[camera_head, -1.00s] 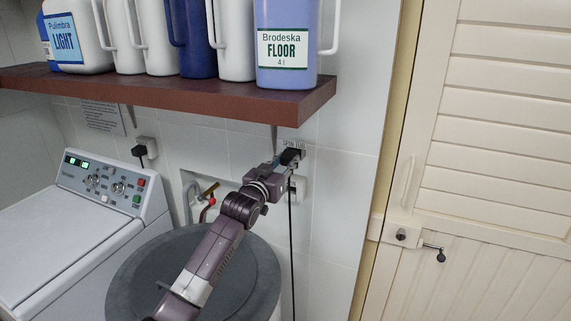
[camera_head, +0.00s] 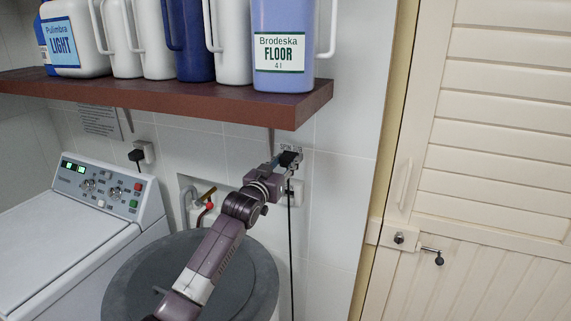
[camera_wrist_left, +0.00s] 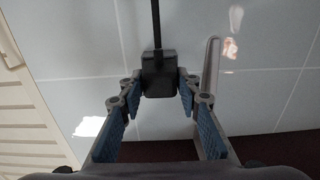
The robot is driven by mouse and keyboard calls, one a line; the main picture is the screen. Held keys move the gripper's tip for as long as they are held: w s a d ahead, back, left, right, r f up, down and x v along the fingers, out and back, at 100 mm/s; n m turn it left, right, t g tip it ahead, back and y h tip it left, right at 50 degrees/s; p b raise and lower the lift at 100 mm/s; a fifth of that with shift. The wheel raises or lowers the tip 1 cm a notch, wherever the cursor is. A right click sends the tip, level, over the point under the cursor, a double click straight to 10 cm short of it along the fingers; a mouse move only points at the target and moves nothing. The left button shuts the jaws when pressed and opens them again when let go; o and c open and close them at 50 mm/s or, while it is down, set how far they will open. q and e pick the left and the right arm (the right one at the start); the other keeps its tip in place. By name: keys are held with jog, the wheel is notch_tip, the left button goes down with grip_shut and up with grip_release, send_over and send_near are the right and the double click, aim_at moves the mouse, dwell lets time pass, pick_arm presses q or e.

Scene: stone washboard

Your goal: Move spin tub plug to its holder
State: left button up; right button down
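The spin tub plug (camera_head: 291,158) is a dark block with a black cable hanging straight down. It is up by the tiled wall, just under the small "SPIN TUB" label (camera_head: 289,147) and above a white wall socket (camera_head: 297,190). My left gripper (camera_head: 283,161) reaches it from the lower left. In the left wrist view the plug (camera_wrist_left: 159,76) sits between the blue-padded fingertips (camera_wrist_left: 160,84), which close on both its sides. The holder is not clearly visible; I cannot tell whether the plug touches it. My right gripper is not in view.
A brown shelf (camera_head: 190,100) with several bottles overhangs the wall, its bracket (camera_head: 271,141) close to my gripper. Below are the grey-lidded tub (camera_head: 125,280), a tap (camera_head: 208,193) and a washing machine (camera_head: 60,230). A louvred door (camera_head: 490,180) stands at right.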

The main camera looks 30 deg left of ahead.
pick_arm(q)
jog(key=shift+o, duration=1.3)
jog(key=shift+w, duration=0.1)
jog(key=shift+f, duration=0.1)
jog(key=shift+s, duration=0.7)
jog(key=s, duration=1)
jog(key=shift+s+d, duration=0.35)
